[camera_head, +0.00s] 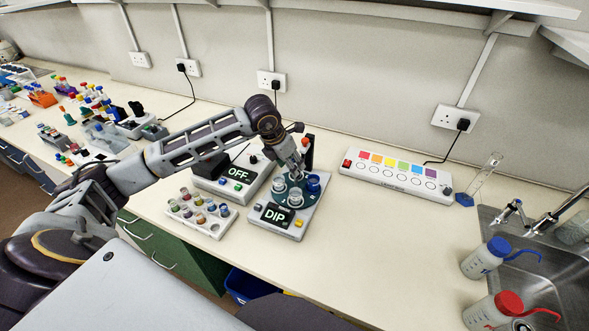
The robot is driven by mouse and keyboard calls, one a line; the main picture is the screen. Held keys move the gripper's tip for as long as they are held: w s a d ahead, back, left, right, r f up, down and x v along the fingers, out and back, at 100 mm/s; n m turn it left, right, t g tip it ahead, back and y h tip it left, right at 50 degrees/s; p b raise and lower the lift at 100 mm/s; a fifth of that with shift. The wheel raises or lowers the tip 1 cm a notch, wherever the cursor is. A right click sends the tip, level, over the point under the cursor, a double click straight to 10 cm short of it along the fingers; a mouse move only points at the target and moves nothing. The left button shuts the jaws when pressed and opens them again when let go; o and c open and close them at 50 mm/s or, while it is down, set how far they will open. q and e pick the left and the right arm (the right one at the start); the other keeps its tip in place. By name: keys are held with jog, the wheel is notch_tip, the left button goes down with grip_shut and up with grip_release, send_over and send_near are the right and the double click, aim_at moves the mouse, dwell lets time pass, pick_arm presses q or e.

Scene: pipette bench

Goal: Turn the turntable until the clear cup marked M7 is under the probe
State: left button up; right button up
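The turntable (284,207) is a dark green disc on a grey device whose screen reads DIP. Clear cups stand on it, one at the front (295,198) and one at the left (279,184); a blue cup or knob (314,184) is at the right. The M7 mark is too small to read on any cup. A dark post (309,146) rises behind the disc; the probe is not clearly visible behind my gripper. My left gripper (298,175) points down over the back of the disc, among the cups. Its fingers are too small to tell open from shut. My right gripper is not in view.
A device reading OFF (238,175) and a rack of small coloured vials (201,213) stand left of the turntable. A white strip with coloured squares (396,174) lies at the right. Wash bottles (486,258) stand by the sink. The bench right of the turntable is clear.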

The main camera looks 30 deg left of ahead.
aim_at(296, 181)
pick_arm(q)
jog(key=shift+p+x, duration=0.4)
jog(key=shift+x, duration=2.1)
grip_shut()
